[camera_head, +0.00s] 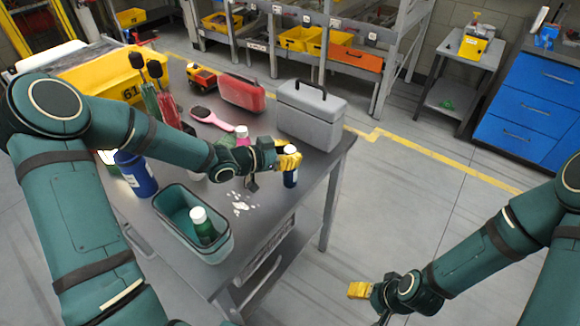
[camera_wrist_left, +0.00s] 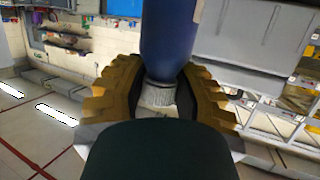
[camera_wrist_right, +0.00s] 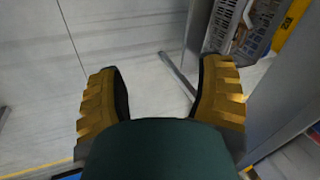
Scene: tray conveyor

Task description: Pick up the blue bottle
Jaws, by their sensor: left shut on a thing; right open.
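The blue bottle (camera_head: 290,178) is dark blue with a white cap, near the right edge of the table. My left gripper (camera_head: 287,160) is shut on it around the cap and neck. In the left wrist view the blue body (camera_wrist_left: 168,40) shows beyond the jagged yellow fingers (camera_wrist_left: 160,95), with the white cap between them. I cannot tell whether its base touches the table. My right gripper (camera_head: 360,290) is open and empty, low in front of the table; its spread fingers show in the right wrist view (camera_wrist_right: 160,95).
A teal bin (camera_head: 168,222) holds a green bottle (camera_head: 203,228) with a white cap. A larger blue container (camera_head: 138,175) stands at the left. A grey case (camera_head: 312,112), red case (camera_head: 240,92) and pink hairbrush (camera_head: 210,119) lie behind. Floor right of the table is clear.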

